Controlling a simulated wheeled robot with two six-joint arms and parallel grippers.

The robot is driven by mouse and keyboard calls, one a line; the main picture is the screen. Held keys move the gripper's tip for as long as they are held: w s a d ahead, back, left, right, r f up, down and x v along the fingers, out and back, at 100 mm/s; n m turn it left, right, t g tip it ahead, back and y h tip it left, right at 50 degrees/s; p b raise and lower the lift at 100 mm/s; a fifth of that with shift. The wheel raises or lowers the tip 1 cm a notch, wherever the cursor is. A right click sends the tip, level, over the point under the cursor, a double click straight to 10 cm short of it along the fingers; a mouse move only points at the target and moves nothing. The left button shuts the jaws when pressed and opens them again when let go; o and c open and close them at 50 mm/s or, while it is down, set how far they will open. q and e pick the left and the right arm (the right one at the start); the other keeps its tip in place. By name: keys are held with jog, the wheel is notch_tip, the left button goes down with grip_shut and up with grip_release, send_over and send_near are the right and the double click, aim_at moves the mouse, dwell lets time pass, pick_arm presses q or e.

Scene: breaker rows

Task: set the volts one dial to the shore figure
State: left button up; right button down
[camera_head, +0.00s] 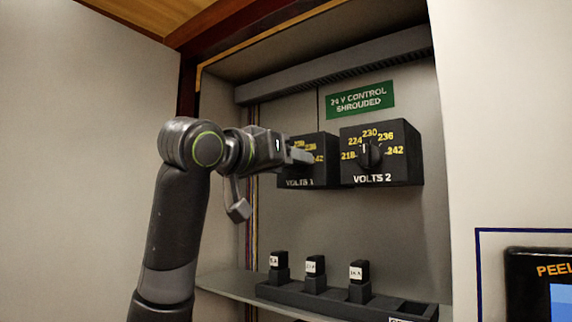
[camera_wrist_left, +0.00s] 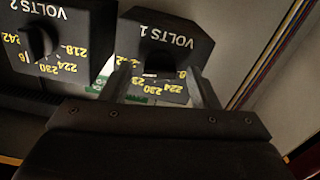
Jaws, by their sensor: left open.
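The VOLTS 1 box (camera_head: 318,172) is a black box with yellow figures on the cabinet's back wall. In the head view my left gripper (camera_head: 303,155) is in front of it and hides its knob and left figures; 236 and 242 show. In the left wrist view the VOLTS 1 box (camera_wrist_left: 165,45) appears upside down. My left gripper (camera_wrist_left: 160,85) is open, its fingers on either side of the dial area. A dark part of the knob shows between them; where it points I cannot tell. No sign naming a shore figure is readable. My right gripper is not in view.
The VOLTS 2 box (camera_head: 383,170) stands close to the right, its knob (camera_head: 371,154) pointing up. A green sign (camera_head: 360,99) is above. Below, a shelf holds a dark rack (camera_head: 330,300) with several labelled black plugs. A screen (camera_head: 540,285) is at the lower right.

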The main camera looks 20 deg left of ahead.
pick_arm(q)
jog(key=b+v, duration=0.8)
jog(key=v, duration=0.9)
